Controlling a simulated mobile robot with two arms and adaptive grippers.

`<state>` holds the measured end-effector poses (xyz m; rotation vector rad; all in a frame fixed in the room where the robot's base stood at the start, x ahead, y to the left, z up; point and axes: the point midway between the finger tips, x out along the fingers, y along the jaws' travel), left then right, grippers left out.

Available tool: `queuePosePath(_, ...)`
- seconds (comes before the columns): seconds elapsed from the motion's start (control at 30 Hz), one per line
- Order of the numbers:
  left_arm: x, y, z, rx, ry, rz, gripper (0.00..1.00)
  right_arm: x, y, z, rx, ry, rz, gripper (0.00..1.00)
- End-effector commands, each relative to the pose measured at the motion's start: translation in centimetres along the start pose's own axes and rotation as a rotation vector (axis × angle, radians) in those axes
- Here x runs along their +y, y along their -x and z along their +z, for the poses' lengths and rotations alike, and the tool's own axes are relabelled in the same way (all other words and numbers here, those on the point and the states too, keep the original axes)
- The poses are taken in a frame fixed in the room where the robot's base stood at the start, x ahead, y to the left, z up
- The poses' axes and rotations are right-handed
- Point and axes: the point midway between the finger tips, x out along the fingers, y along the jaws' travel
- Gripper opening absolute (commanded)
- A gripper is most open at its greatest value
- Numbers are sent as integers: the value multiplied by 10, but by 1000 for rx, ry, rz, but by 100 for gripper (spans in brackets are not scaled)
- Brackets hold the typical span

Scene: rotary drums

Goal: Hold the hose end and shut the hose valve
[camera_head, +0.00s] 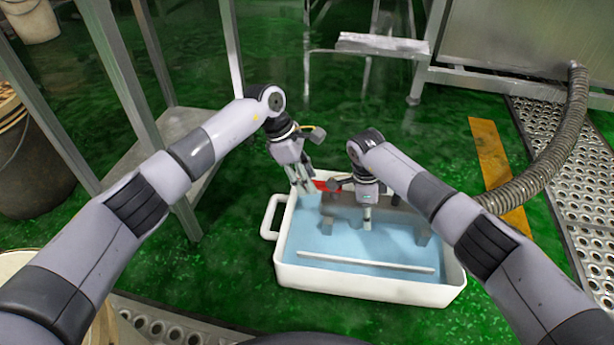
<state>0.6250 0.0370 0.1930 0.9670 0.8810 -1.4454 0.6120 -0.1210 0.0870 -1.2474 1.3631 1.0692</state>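A ribbed grey hose (553,155) curves down from the metal cabinet at the upper right and passes behind my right arm towards the white tray. Its end is hidden behind the arm and gripper. A small red part (322,185), which looks like the valve handle, shows at the tray's back edge between my grippers. My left gripper (303,187) points down just left of the red part, its fingers apart; I cannot tell if it touches. My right gripper (367,215) points down over the tray, and its fingers are too unclear to tell open from shut.
The white tray (370,287) holds light-blue liquid and a pale bar (350,262). Perforated metal strips (595,215) and a yellow floor stripe (490,155) lie at the right.

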Motion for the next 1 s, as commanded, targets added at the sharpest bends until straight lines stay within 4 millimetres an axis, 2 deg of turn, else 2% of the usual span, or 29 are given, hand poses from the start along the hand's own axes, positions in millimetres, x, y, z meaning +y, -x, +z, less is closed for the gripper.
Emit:
queuePosePath(0.2,0,-1,0,0,0,0,38,1,-5,-1,2,-1,1,0)
queuePosePath(0.8,0,-1,0,0,-1,0,0,1,-5,-1,2,-1,1,0)
queuePosePath(1.0,0,0,0,0,-1,0,0,1,-5,-1,2,-1,2,0)
